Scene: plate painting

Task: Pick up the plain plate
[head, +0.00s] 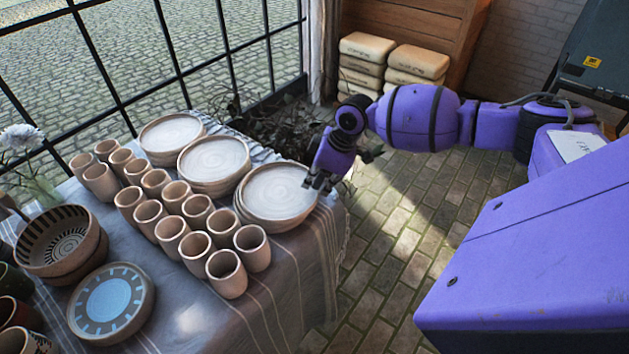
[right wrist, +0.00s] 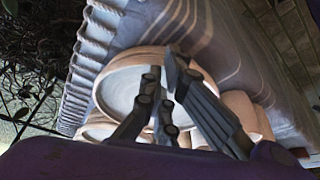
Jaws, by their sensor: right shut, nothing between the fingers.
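Plain clay plates stand in three stacks on the cloth-covered table: a near right stack (head: 275,194), a middle stack (head: 213,162) and a far stack (head: 171,135). My right gripper (head: 320,182) is at the right rim of the near right stack. In the right wrist view its dark fingers (right wrist: 168,98) are shut with nothing between them, in front of a pale plate (right wrist: 125,85). Whether the fingers touch the rim I cannot tell. My left gripper is not in view.
Several clay cups (head: 196,245) stand in rows close left of the stacks. A blue painted plate (head: 108,303) and a striped bowl (head: 62,240) are at the left. The striped tablecloth (head: 285,290) is bare at the front right. A gridded window (head: 170,50) stands behind.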

